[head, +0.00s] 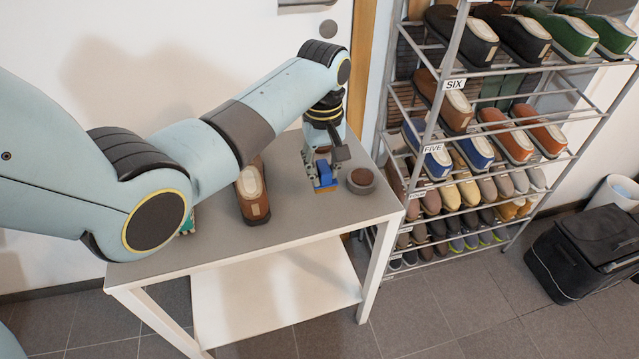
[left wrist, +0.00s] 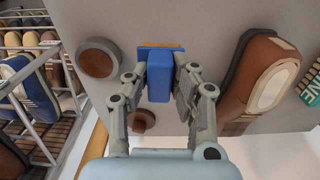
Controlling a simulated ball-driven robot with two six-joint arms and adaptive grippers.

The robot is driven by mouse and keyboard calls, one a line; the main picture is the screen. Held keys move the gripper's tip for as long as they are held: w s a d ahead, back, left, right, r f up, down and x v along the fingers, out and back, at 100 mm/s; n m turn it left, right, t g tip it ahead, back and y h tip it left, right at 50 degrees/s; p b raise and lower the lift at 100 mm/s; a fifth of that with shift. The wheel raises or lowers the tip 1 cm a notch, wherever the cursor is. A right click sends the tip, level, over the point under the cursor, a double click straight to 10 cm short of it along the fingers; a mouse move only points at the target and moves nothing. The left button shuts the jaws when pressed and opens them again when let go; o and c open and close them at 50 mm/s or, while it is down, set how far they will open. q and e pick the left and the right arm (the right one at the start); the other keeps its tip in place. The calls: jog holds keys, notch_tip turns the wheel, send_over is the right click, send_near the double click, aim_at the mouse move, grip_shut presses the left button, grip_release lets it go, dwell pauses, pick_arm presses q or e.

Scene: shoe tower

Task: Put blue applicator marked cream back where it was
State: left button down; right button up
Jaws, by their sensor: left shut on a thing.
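The blue applicator (head: 325,173) is at the right part of the grey table, with a brown-orange edge at its lower end. No marking on it can be read. My left gripper (head: 322,168) points down and is shut on it. In the left wrist view the blue applicator (left wrist: 158,87) sits between the fingers of my left gripper (left wrist: 161,78). I cannot tell whether its lower end touches the table. A round brown-topped tin (head: 361,178) stands close to its right in the head view. My right gripper is not in view.
A brown shoe (head: 252,192) lies on the table (head: 300,211) left of the gripper. A small brown round thing (left wrist: 142,121) is partly behind a finger. A labelled shoe rack (head: 455,85) stands right of the table. The table's front is clear.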

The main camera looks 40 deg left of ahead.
pick_arm(q)
jog(key=shift+a+f, duration=0.25)
jog(key=shift+a, duration=0.2)
jog(key=shift+a+f, duration=0.1)
jog(key=shift+f, duration=0.15)
notch_tip(320, 180, down, 4)
jog(key=shift+r+b, duration=0.15)
jog(key=shift+b, duration=0.25)
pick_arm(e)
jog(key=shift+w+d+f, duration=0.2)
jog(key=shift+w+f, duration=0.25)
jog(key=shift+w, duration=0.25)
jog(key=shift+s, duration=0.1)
pick_arm(q)
jog(key=c, duration=1.1)
grip_release()
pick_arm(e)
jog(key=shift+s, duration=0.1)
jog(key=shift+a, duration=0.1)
